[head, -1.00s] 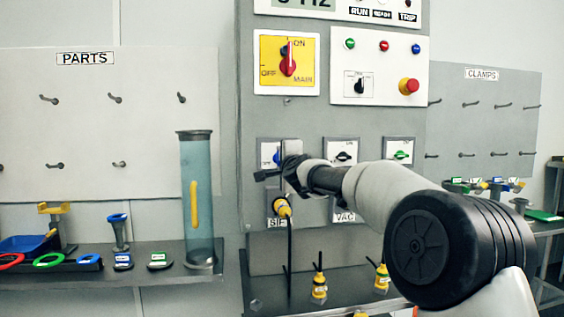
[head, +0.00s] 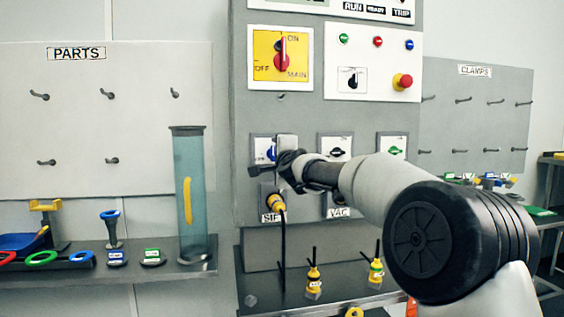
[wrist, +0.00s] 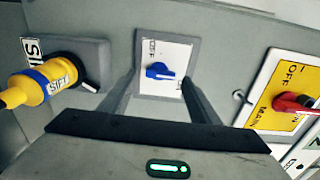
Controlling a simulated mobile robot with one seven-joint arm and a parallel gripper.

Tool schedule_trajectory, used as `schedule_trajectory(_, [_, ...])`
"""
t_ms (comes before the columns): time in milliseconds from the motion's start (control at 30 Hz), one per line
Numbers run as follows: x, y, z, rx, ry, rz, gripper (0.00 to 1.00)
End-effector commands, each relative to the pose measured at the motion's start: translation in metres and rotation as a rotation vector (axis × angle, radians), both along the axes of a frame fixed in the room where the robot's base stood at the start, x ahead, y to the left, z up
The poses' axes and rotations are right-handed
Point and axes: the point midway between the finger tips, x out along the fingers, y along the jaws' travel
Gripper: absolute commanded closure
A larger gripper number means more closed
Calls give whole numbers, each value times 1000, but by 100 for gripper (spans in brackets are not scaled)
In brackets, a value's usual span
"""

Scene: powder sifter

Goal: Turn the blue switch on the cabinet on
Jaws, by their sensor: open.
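The blue switch (wrist: 160,70) is a small knob on a white plate (wrist: 181,52) in a grey frame on the cabinet. In the wrist view its handle lies across the picture, its narrow end to the right. OFF is printed above and left of it; lettering at the right edge is partly hidden. My gripper (wrist: 158,80) is open, one finger on each side of the plate's lower part, with nothing held. In the head view my gripper (head: 284,166) is in front of the plate and covers part of it; a bit of blue knob (head: 271,153) shows. Contact cannot be told.
The yellow plug (wrist: 45,82) in the SIFT socket is left of my gripper, with a black cable hanging. The red MAIN switch (wrist: 293,103) is to the right. In the head view, a green switch (head: 395,151) and a clear tube (head: 190,220) stand on either side.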

Motion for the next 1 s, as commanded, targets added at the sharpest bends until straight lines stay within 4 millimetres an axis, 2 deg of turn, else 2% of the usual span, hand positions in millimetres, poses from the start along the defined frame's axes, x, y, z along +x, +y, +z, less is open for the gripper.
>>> schedule_trajectory(500, [-104,-32,-1,-8,-2,-4,43])
schedule_trajectory(733, [-137,-40,2,-8,-3,-5,43])
schedule_trajectory(1000, [-156,-45,1,-4,-3,-1,43])
